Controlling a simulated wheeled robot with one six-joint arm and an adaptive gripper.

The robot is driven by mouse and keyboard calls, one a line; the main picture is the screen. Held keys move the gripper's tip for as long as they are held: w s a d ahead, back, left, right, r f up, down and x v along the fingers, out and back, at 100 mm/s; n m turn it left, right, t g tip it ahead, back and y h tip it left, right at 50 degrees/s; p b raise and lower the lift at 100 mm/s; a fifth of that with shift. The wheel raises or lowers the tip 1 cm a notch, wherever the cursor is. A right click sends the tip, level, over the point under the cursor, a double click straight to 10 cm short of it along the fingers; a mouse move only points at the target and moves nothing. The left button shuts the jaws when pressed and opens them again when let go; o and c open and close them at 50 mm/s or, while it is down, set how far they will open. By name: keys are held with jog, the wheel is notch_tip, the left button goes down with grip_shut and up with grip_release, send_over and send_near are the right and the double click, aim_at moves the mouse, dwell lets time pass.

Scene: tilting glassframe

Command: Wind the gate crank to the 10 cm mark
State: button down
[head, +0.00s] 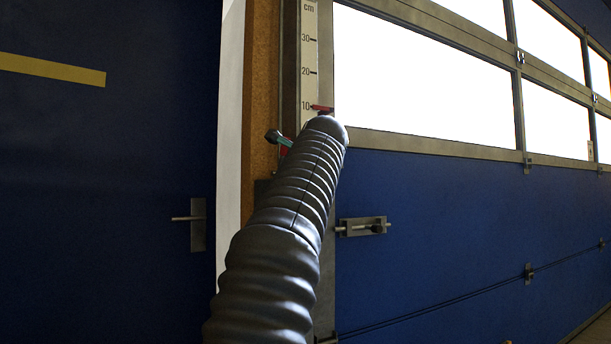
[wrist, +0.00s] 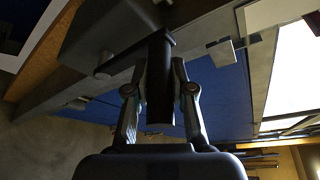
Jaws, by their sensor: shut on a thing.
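My gripper (wrist: 160,82) is shut on the dark, round crank handle (wrist: 160,105) in the wrist view, with one finger on each side of it. The crank arm (wrist: 134,58) runs from the handle to a hub beside a dark box (wrist: 98,28). The cm scale (head: 308,60) stands upright left of the gate window in the head view, with 10, 20 and 30 readable. A red pointer (head: 321,109) shows at about the 10 mark, perhaps a hair below it. My own ribbed arm hides the gripper and most of the crank in the head view.
The blue gate (head: 450,210) with bright windows fills the right, with a bolt latch (head: 363,227) on it. A blue door (head: 100,200) with a lever handle (head: 190,219) is at left. A small teal and red part (head: 278,138) shows beside my arm; I cannot tell what it is.

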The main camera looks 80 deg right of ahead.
jog(key=c, duration=1)
grip_release()
jog(key=shift+a+r, duration=0.2)
jog(key=shift+r, duration=0.15)
jog(key=shift+d+f, duration=0.1)
jog(key=shift+f, duration=0.05)
jog(key=v, duration=1.2)
jog(key=shift+f, duration=0.1)
